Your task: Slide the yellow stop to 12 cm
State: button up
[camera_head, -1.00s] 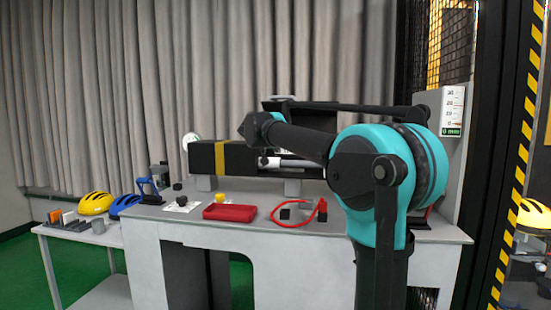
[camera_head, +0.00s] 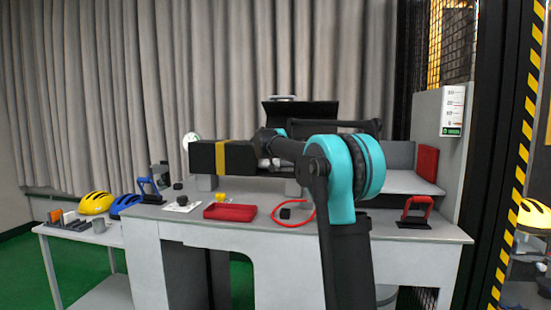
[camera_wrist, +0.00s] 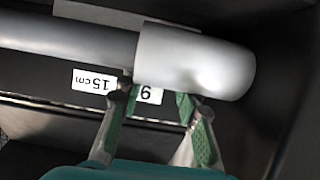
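In the head view a yellow band (camera_head: 222,157) crosses the black box-shaped housing (camera_head: 203,157) on the bench; I cannot tell whether it is the stop. No yellow stop shows in the wrist view. There, a grey rod (camera_wrist: 60,40) enters a wider pale cylinder (camera_wrist: 190,62). Upside-down labels read "15 cm" (camera_wrist: 94,82) and "9" (camera_wrist: 149,95). My gripper (camera_wrist: 157,98) has its green-padded fingers apart, at the cylinder's lower edge, with nothing visible gripped. Contact is unclear. In the head view my arm hides the gripper.
A red tray (camera_head: 230,212), a red cable loop (camera_head: 293,214) and a red-handled tool (camera_head: 415,212) are on the bench. A blue-handled tool (camera_head: 148,188) stands at its left end. A side table holds yellow (camera_head: 96,203) and blue (camera_head: 124,204) helmets.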

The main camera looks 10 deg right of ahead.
aim_at(282, 172)
jog(key=shift+c, duration=0.6)
grip_shut()
jog(key=shift+s+d, duration=0.25)
jog(key=shift+d, duration=0.5)
jog(key=shift+s+d, duration=0.25)
jog(key=shift+d, duration=0.5)
jog(key=shift+o, duration=0.6)
grip_release()
jog(key=v, duration=1.2)
